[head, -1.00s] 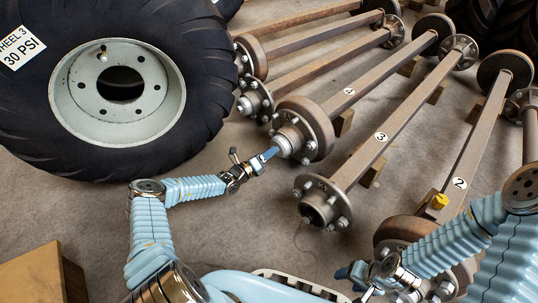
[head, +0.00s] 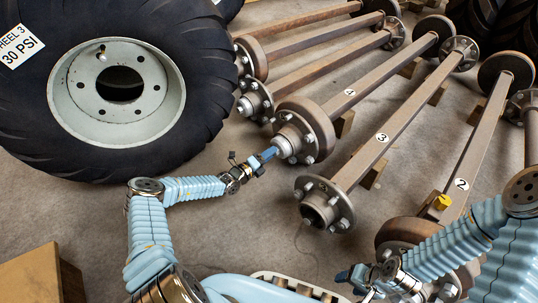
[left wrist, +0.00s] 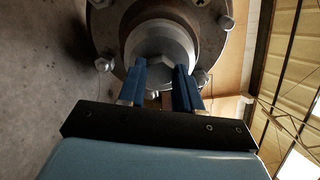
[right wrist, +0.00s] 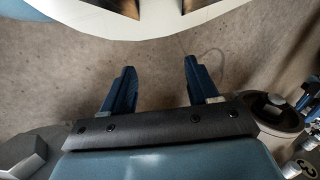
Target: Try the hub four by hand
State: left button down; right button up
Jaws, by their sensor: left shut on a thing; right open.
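The hub (head: 302,136) sits at the near end of a rusty axle whose round label (head: 349,92) is hard to read. It has a rusty flange with studs and a pale grey cap. My left gripper (head: 270,153) is shut on this cap. In the left wrist view its blue fingers (left wrist: 161,72) lie on either side of the cap (left wrist: 158,45), with the studded flange behind. My right gripper (head: 345,275) is open and empty, low in the head view. In the right wrist view its fingers (right wrist: 159,70) stand apart over bare floor.
The axle labelled 3 (head: 374,150) lies just right, then the axle labelled 2 (head: 478,150) with a yellow piece (head: 443,202) beside it. More axles lie behind. A large tyred wheel (head: 172,50) stands at left. A wooden box (head: 35,275) is at lower left.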

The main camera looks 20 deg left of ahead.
pick_arm(q)
jog(key=c, duration=0.8)
grip_release()
jog(key=shift+o, duration=0.2)
jog(key=p+v, duration=0.2)
jog(key=v, duration=1.2)
jog(key=shift+p, duration=0.35)
jog(key=shift+w, duration=0.1)
